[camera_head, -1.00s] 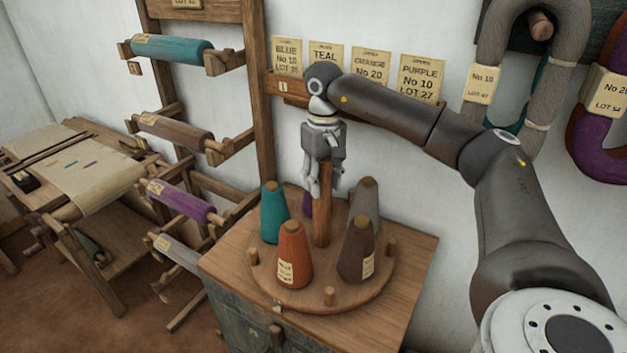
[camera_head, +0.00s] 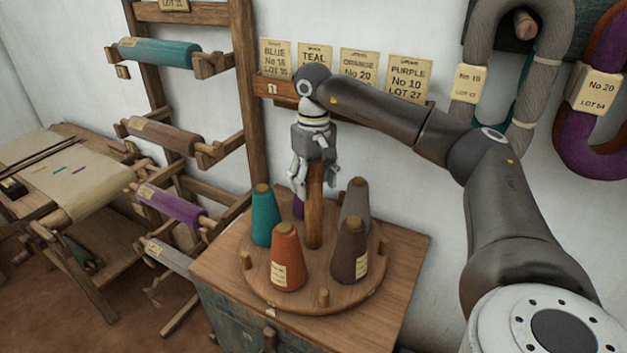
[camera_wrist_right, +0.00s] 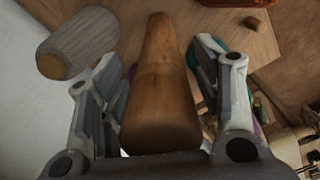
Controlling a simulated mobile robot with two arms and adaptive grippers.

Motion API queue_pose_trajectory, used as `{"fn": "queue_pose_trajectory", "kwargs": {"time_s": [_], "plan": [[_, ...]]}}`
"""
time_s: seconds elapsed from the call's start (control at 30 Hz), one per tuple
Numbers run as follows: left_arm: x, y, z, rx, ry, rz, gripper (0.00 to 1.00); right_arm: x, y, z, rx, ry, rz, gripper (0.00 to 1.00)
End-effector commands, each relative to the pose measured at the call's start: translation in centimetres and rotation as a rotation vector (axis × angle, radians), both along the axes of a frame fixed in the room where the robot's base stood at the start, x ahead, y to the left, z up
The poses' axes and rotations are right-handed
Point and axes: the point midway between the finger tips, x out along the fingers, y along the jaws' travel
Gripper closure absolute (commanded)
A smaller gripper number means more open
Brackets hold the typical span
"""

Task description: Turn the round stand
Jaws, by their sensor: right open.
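The round stand (camera_head: 316,297) is a wooden disc on a cabinet, with a wooden post (camera_head: 314,215) at its middle and short pegs at its rim. It carries cones of thread: teal (camera_head: 265,218), orange (camera_head: 287,260), brown (camera_head: 349,252), grey (camera_head: 356,202) and a mostly hidden purple one (camera_head: 298,209). My right gripper (camera_head: 302,188) points down at the top of the post. In the right wrist view the post (camera_wrist_right: 161,85) stands between its open fingers, and a grey cone (camera_wrist_right: 78,42) is at the left. My left gripper is not in view.
The cabinet top (camera_head: 405,255) has a bare margin around the stand. A rack with a teal roll (camera_head: 160,52), a brown roll (camera_head: 160,137) and a purple roll (camera_head: 172,206) stands to the left. Label cards (camera_head: 409,80) and yarn hanks (camera_head: 596,90) hang on the wall behind.

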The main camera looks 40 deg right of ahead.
Motion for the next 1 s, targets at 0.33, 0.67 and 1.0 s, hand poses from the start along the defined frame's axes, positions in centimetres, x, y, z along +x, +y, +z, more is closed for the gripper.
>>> {"fn": "queue_pose_trajectory", "kwargs": {"time_s": [0.33, 0.67, 1.0], "plan": [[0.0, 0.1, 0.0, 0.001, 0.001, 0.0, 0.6, 0.1, 0.1, 3.9, 0.001, -0.005, 0.001, 0.41], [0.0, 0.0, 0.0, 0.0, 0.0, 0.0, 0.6, 0.0, 0.0, 10.6, 0.0, -0.002, -0.001, 0.41], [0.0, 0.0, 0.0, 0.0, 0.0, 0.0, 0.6, 0.0, 0.0, 12.0, 0.001, 0.0, 0.0, 0.41]]}}
